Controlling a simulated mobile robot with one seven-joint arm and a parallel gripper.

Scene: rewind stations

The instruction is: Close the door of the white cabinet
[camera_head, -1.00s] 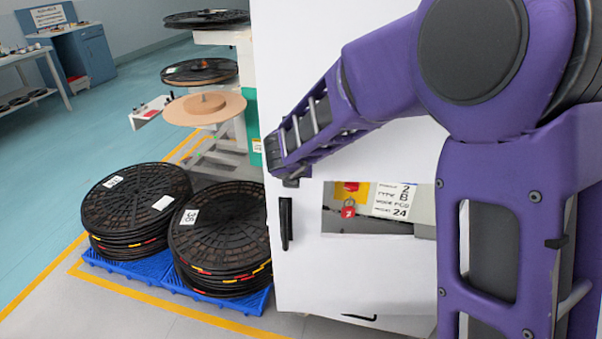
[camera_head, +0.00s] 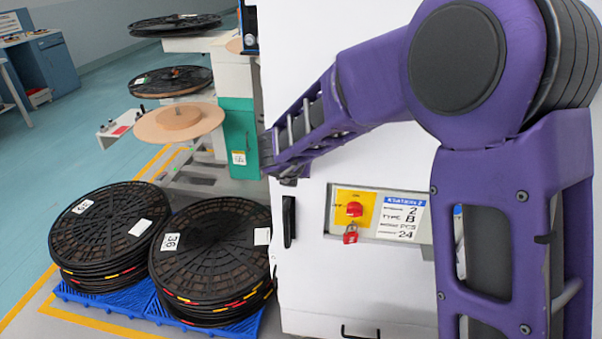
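The white cabinet (camera_head: 300,80) fills the middle of the view behind my purple arm. Its white door (camera_head: 315,265) has a black upright handle (camera_head: 288,221) near its left edge. A cut-out in the door frames a panel with a yellow plate, a red knob and a red padlock (camera_head: 351,234). The door looks flush or nearly so; any small gap is hard to see. My gripper (camera_head: 284,172) is at the door's left edge, just above the handle. It seems to touch or nearly touch the door. Its fingers are mostly hidden by the arm.
Stacks of black reels (camera_head: 212,258) stand on blue pallets (camera_head: 135,305) left of the cabinet. A rewind stand with a tan disc (camera_head: 178,122) and a green box (camera_head: 238,140) is behind them. Blue floor is free at far left.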

